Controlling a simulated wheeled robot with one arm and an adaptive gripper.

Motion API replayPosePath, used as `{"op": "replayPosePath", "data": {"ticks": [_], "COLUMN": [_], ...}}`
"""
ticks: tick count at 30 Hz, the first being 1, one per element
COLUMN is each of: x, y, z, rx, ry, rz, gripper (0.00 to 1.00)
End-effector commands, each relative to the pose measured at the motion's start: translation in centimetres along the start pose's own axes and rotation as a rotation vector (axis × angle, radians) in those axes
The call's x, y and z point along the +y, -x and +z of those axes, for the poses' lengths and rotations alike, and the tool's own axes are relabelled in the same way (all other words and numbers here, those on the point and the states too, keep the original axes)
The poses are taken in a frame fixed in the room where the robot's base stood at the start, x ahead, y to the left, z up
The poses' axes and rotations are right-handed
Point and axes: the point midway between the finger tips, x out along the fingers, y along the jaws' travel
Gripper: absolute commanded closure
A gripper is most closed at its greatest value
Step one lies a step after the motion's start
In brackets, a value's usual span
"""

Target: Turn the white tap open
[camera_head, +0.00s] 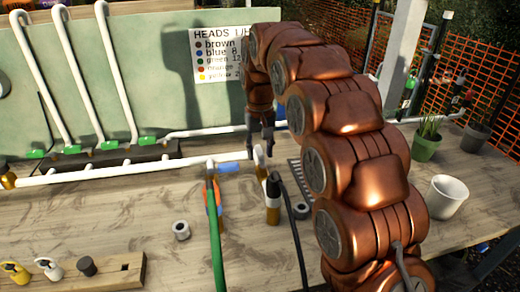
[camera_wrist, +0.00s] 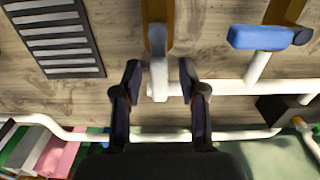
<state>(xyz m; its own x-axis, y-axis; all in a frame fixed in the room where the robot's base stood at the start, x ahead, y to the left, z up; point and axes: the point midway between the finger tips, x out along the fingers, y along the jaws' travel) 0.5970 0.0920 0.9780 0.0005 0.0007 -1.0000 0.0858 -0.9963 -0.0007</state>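The white tap (camera_wrist: 158,72) shows in the wrist view as a short white lever on the white pipe, with a brass-coloured part at its far end. In the head view its white top (camera_head: 259,155) shows just under my gripper (camera_head: 260,143). In the wrist view my gripper (camera_wrist: 160,68) is open, with one dark finger on each side of the white tap. A gap shows on both sides, so the fingers do not look closed on it. Part of the tap's base is hidden.
A blue-handled tap (camera_wrist: 258,37) sits close by on the same pipe (camera_wrist: 235,88). A green hose (camera_head: 215,235), a black-capped bottle-like fitting (camera_head: 273,200) and a slotted grate (camera_wrist: 52,38) are near. A white cup (camera_head: 447,197) stands right.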

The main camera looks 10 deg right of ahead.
Motion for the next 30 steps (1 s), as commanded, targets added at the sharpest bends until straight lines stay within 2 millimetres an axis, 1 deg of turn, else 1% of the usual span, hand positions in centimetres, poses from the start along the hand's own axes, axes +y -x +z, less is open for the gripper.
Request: {"op": "replayPosePath", "data": {"ticks": [7,11,16,24,30], "x": [0.0,0.0,0.0,0.0,0.0], "y": [0.0,0.3,1.8,5.1,6.7], "z": [0.0,-0.1,0.0,-0.1,-0.1], "rx": [0.0,0.001,-0.001,0.004,0.001], "ry": [-0.001,-0.001,-0.001,-0.001,0.0], "rz": [0.001,0.0,0.001,0.0,0.0], "gripper": [0.56,0.56,0.56,0.56,0.56]}}
